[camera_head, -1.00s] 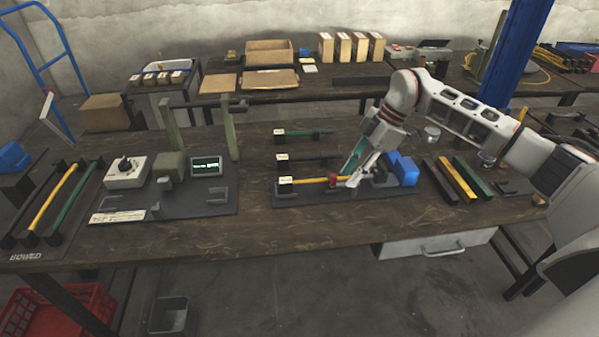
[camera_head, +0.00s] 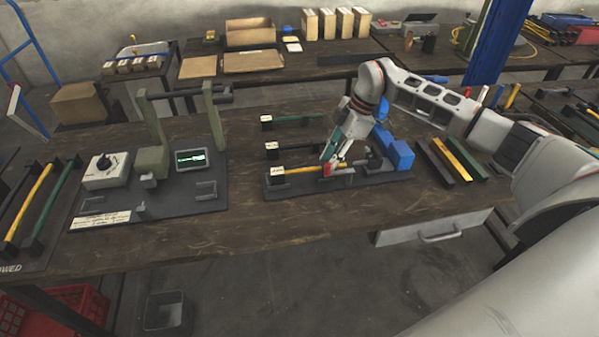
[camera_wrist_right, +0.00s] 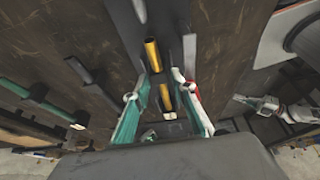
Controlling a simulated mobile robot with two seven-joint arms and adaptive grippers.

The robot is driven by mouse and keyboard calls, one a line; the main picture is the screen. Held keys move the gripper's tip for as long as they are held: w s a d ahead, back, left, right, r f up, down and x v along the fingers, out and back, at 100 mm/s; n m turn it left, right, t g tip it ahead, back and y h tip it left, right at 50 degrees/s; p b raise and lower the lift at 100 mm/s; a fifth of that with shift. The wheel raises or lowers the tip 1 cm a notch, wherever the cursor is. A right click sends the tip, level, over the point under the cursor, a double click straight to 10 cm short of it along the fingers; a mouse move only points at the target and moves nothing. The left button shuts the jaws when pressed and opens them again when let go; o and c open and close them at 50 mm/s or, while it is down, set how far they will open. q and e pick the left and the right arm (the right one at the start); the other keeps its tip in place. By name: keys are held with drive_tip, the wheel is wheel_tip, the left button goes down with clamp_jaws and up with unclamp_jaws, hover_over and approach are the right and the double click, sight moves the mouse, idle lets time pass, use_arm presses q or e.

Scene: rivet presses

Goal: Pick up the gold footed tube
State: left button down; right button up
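A gold tube (camera_head: 299,170) lies level in the front row of a dark fixture (camera_head: 290,188), its left end at a white-labelled block. My right gripper (camera_head: 331,164) is at the right part of this tube, reaching down from above. In the right wrist view, the gold tube (camera_wrist_right: 153,55) runs between the two teal-backed fingers of my right gripper (camera_wrist_right: 162,94). The fingers are apart, with gaps on both sides of the tube. A red patch shows at one finger. I cannot tell whether a finger touches the tube. My left gripper is not in view.
Farther right is a rack with a yellow bar (camera_head: 449,160). A green press (camera_head: 152,160) stands left; bare tabletop lies between.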

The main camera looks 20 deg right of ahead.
drive_tip(key=shift+w+a+f, duration=0.1)
drive_tip(key=shift+a+f, duration=0.1)
drive_tip(key=shift+f, duration=0.35)
clamp_jaws()
drive_tip(key=shift+r, duration=0.1)
